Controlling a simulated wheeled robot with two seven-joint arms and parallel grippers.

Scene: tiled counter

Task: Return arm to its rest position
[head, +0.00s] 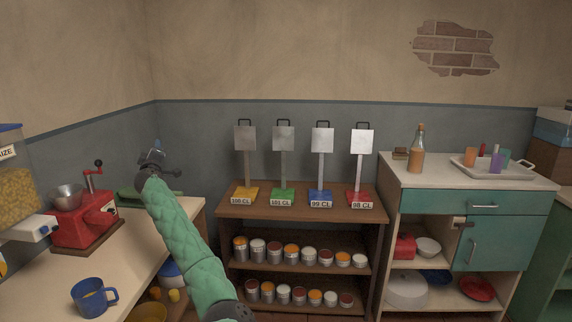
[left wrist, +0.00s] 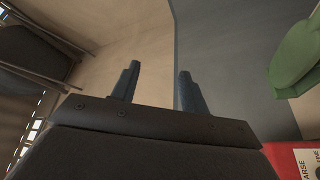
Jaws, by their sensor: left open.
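My left arm rises from the bottom of the head view in a green padded sleeve. Its gripper (head: 156,150) is held up above the left counter, in front of the corner of the walls. In the left wrist view the two dark fingers of the left gripper (left wrist: 157,88) stand apart with nothing between them, and wall shows behind. My right gripper is not in view.
A red grinder (head: 85,222) and a blue mug (head: 89,298) stand on the left counter. Several coloured-base stands line the wooden shelf (head: 300,209), with cans below. A bottle (head: 416,150) and white tray (head: 463,169) top the right cabinet.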

